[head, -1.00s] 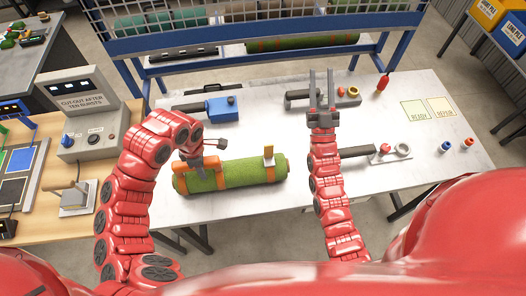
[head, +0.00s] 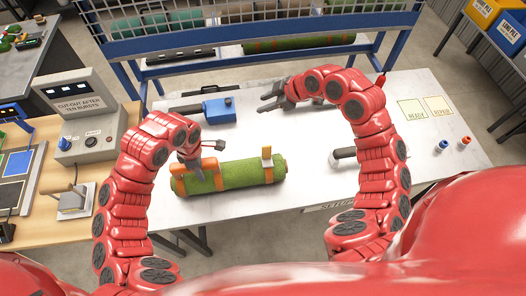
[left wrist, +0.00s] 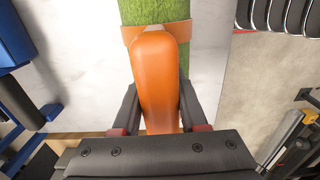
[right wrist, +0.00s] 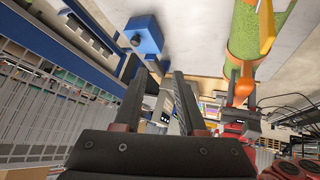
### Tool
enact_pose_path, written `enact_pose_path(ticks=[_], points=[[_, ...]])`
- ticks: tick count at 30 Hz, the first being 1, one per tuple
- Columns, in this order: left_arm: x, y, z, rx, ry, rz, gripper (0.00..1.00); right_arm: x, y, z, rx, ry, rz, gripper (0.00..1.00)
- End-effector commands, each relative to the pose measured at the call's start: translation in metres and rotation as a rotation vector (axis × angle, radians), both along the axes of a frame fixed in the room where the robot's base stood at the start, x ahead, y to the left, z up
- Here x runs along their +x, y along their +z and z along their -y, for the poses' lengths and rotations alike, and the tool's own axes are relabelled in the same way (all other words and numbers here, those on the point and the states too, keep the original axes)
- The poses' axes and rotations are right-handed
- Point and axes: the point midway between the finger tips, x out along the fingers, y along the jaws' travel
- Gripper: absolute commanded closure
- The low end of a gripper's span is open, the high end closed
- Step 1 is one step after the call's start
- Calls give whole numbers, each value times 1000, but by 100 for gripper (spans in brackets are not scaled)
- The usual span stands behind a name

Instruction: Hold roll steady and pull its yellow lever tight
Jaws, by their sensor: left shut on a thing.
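The green turf roll (head: 230,177) lies on the white table (head: 295,195). My left gripper (head: 194,164) is shut on the orange handle, which also shows between the fingers in the left wrist view (left wrist: 157,75). My right gripper (head: 265,101) is open and empty above the table, behind the roll and apart from the lever. The right wrist view shows its spread fingers (right wrist: 158,95), with the roll (right wrist: 243,35) and lever (right wrist: 266,25) at upper right.
A blue tool (head: 219,109) lies behind the roll. A blue rack (head: 130,75) stands along the table's back edge. Two marked squares (head: 412,111) and small bottles (head: 442,145) are at the right. My right arm covers tools there. The table's front middle is clear.

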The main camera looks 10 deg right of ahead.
Motion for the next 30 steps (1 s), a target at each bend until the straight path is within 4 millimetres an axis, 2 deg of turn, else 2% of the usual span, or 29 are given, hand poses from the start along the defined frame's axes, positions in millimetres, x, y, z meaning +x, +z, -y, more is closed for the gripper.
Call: enact_pose_path(ticks=[1,3,6,10,14,20,30], points=[[-6,-6,0,0,-3,-21,100,-17,0,0,-49,67,-44,60],[-7,-7,0,0,-3,-21,100,-42,0,2,-112,162,-109,60],[-7,-7,0,0,-3,-22,100,-73,2,8,-182,271,-184,60],[-7,-7,0,0,-3,-22,100,-99,4,16,-241,359,-245,60],[-7,-7,0,0,-3,-22,100,-108,2,18,-262,393,-267,60],[-7,-7,0,0,-3,-22,100,-109,-18,9,-262,399,-269,60],[-7,-7,0,0,-3,-23,100,-109,-81,-18,-264,397,-274,60]])
